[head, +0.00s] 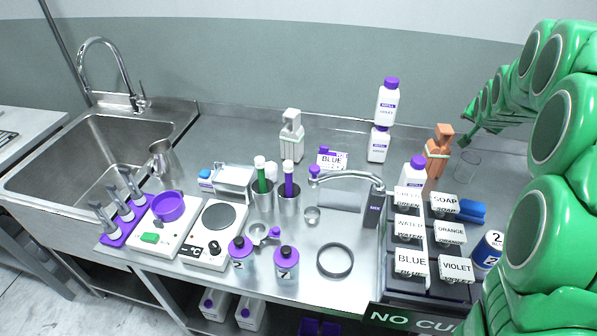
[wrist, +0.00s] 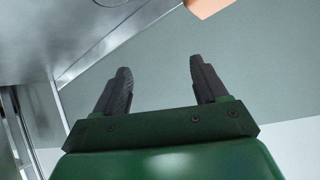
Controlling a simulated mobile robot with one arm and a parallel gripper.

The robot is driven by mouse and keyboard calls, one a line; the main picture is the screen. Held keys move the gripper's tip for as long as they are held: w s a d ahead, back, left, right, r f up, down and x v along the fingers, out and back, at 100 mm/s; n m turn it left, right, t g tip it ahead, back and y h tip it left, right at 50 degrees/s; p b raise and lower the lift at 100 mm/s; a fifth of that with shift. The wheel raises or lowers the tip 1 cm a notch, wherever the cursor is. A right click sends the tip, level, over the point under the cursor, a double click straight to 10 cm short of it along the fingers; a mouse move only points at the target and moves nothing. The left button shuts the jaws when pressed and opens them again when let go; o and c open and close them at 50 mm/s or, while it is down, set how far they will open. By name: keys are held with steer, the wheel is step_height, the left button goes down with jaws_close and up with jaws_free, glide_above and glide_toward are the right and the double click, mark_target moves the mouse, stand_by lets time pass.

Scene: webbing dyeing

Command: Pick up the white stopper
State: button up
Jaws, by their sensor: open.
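A white, upright, block-shaped piece (head: 291,138) stands towards the back middle of the steel counter in the head view. It may be the white stopper, but I cannot tell for sure. White tops also show on a green rod (head: 262,180) and a purple rod (head: 289,183), each standing in a metal cup. My gripper (wrist: 160,70) is open and empty in the wrist view, its two dark fingers apart. It is far to the right of the white piece and touches nothing that I can see.
An orange block-shaped piece (head: 437,152) and a clear glass (head: 467,166) stand near my arm; an orange corner (wrist: 205,6) shows in the wrist view. Stacked white bottles (head: 386,105), a tap and labelled boxes (head: 411,263) crowd the right. A sink (head: 100,160) is at left.

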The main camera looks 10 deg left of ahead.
mark_target(272, 172)
steer(key=s+a+f+m+g+y, duration=0.2)
steer(key=s+a+f+g+y, duration=0.1)
steer(key=a, duration=1.1)
steer(key=s+a+f+m+g+y, duration=0.2)
steer(key=a+f+y, duration=0.3)
steer(key=a, duration=0.9)
steer(key=s+a+f+m+g+y, duration=0.3)
steer(key=a+f, duration=0.5)
steer(key=a, duration=0.6)
steer(key=shift+s+f+m+g+y, duration=0.35)
steer(key=shift+m+g+y, duration=0.15)
steer(key=shift+g+y, duration=0.4)
steer(key=a+m+y, duration=0.1)
steer(key=a, duration=0.1)
steer(key=s+a+f+m+g+y, duration=0.1)
steer(key=a, duration=0.1)
steer(key=a+y, duration=0.1)
steer(key=a, duration=0.2)
steer(key=shift+s+a+f+m+g, duration=0.1)
steer(key=shift+s+f+m+g, duration=0.15)
steer(key=shift+s+m+g, duration=0.15)
steer(key=shift+r+x, duration=0.15)
steer(key=shift+x, duration=1.85)
steer(key=shift+r+x, duration=0.2)
steer(key=shift+x, duration=1.75)
steer(key=shift+a, duration=0.15)
steer(key=c, duration=1.1)
steer(key=shift+o, duration=0.2)
steer(key=shift+r, duration=0.1)
